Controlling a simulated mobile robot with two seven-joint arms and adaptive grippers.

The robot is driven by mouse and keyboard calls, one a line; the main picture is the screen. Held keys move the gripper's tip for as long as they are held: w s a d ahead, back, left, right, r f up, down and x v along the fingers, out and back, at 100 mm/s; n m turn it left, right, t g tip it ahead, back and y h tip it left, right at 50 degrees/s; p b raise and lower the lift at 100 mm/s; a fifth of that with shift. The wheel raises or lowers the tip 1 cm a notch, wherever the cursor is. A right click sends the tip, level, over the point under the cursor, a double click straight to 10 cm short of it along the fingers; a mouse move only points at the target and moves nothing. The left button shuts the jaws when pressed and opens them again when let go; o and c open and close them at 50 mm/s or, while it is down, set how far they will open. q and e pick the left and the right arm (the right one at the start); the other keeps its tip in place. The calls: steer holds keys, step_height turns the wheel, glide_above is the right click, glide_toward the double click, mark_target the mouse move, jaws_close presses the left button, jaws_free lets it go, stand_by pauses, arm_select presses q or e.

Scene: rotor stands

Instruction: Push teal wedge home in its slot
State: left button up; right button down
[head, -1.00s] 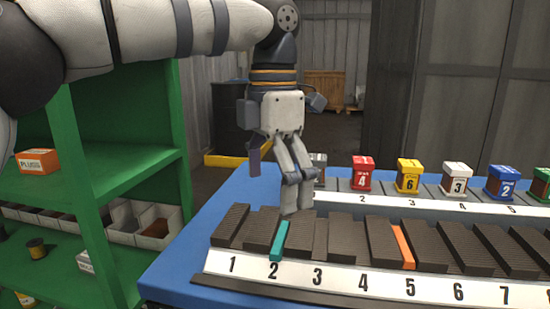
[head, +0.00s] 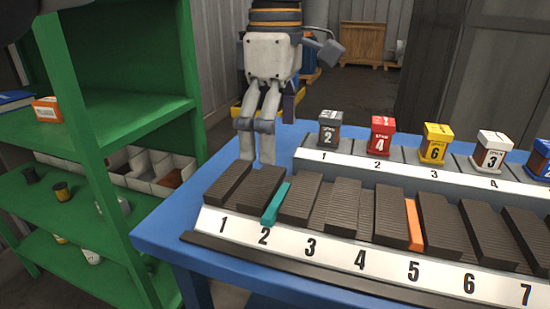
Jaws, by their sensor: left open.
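The teal wedge (head: 276,204) sits in the dark ribbed row above label 2, tilted, between two dark blocks. Its narrow front end reaches the white number strip (head: 362,260); how deep it sits I cannot tell. My left gripper (head: 256,160) points down, open and empty, behind the row and a little left of the wedge. Its fingertips are apart from the wedge, near the back ends of the blocks. My right gripper is not in view.
An orange wedge (head: 414,224) sits in the same row near label 5. Behind it, a raised numbered rack (head: 380,168) bears several coloured boxes, including a red box (head: 381,136). A green shelf (head: 120,115) stands left of the blue table (head: 170,236).

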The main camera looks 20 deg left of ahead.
mark_target(275, 197)
arm_select(q)
step_height(275, 197, down, 10)
stand_by(0.4)
